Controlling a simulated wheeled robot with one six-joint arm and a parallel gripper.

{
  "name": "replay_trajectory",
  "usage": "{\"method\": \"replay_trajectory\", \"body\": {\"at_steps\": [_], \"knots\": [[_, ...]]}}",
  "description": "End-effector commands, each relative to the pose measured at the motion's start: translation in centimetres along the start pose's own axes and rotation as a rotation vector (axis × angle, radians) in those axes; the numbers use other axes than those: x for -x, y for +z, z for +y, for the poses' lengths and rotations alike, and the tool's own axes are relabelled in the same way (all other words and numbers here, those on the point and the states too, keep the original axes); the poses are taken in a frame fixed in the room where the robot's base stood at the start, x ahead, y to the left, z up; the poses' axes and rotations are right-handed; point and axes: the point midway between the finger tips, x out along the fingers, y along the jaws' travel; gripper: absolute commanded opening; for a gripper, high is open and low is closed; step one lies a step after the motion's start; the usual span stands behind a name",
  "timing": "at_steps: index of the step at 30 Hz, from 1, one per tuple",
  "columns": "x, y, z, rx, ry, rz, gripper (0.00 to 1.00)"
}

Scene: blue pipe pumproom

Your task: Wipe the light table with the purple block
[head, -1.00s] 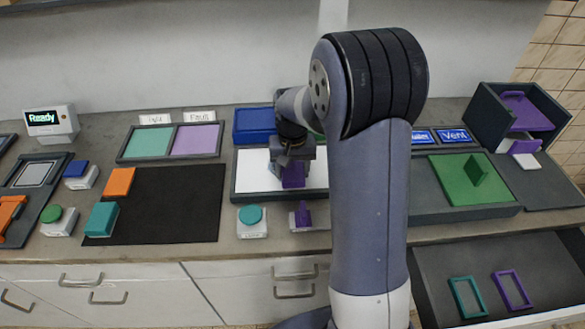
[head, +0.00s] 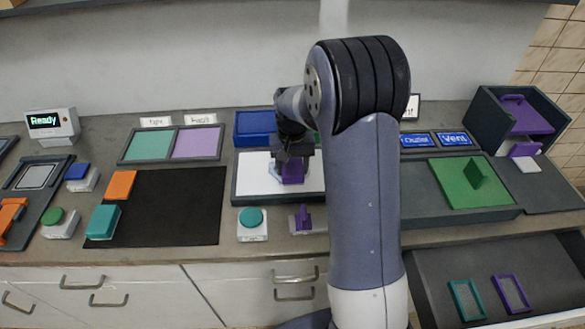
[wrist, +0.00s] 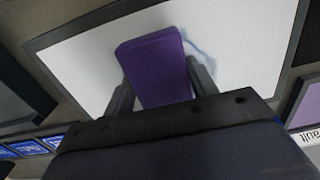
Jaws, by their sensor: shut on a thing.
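The light table (head: 254,186) is a white panel in a dark frame on the counter, partly hidden behind my arm in the head view. It also fills the upper part of the wrist view (wrist: 92,72). The purple block (head: 293,172) is between the fingers of my gripper (head: 291,160), low over the white panel. In the wrist view the purple block (wrist: 157,66) sits between both fingers of my gripper (wrist: 162,88). A pale blue smear (wrist: 203,50) shows on the panel beside the block. I cannot tell whether the block touches the panel.
A blue bin (head: 254,127) stands behind the light table. A teal button (head: 251,218) and a purple switch (head: 302,217) stand in front. A black mat (head: 172,205) lies left, with an orange block (head: 122,184) and a teal block (head: 103,221). A green panel (head: 465,180) is right.

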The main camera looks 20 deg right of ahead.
Motion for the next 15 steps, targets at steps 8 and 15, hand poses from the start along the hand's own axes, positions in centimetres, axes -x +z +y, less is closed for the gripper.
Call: {"method": "replay_trajectory", "body": {"at_steps": [8,15], "knots": [[-0.1,-1.9,0.0,0.0,0.0,0.002,0.36],[-0.3,-3.1,0.0,-0.001,0.0,0.002,0.36]]}}
